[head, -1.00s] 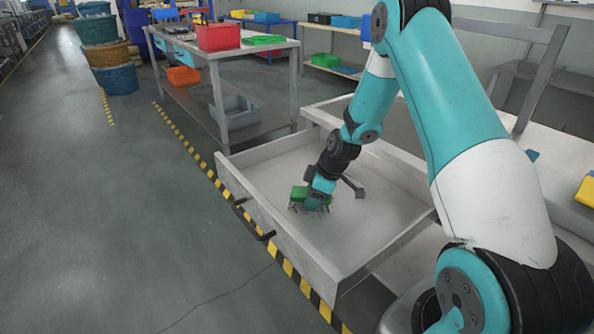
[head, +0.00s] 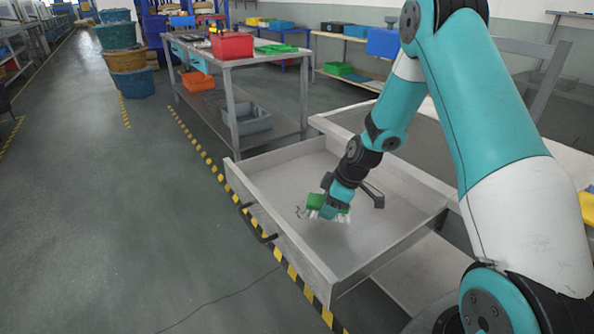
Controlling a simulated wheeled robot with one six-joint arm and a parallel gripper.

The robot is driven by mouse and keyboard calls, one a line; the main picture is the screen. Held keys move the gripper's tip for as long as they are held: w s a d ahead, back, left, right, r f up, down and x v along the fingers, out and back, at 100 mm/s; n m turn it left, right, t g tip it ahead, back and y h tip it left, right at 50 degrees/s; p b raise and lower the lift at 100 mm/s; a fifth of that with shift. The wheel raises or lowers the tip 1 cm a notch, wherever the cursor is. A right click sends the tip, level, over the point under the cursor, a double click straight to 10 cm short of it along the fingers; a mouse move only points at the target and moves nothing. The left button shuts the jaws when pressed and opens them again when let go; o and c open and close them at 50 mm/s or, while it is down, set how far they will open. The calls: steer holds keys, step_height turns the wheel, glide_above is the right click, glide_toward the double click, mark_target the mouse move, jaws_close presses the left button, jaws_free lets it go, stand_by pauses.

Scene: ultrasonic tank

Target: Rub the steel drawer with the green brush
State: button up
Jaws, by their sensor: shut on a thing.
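The steel drawer (head: 383,259) is pulled open, with a black handle (head: 258,223) on its front. My gripper (head: 335,202) is inside the drawer, low over its floor, and is shut on the green brush (head: 315,201). The brush's pale bristles (head: 327,214) point down at the drawer floor and appear to touch it. Some dark marks (head: 300,211) show on the floor just left of the brush. The fingertips are mostly hidden by the wrist and the brush.
A workbench (head: 262,57) with a red bin (head: 232,46) stands behind the drawer; a grey bin (head: 240,119) is on its lower shelf. Stacked round tubs (head: 128,60) stand at the far left. Yellow-black tape (head: 196,143) runs along the floor. The left floor is clear.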

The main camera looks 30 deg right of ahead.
steer(key=shift+r+p, duration=1.3)
steer(key=shift+r, duration=0.9)
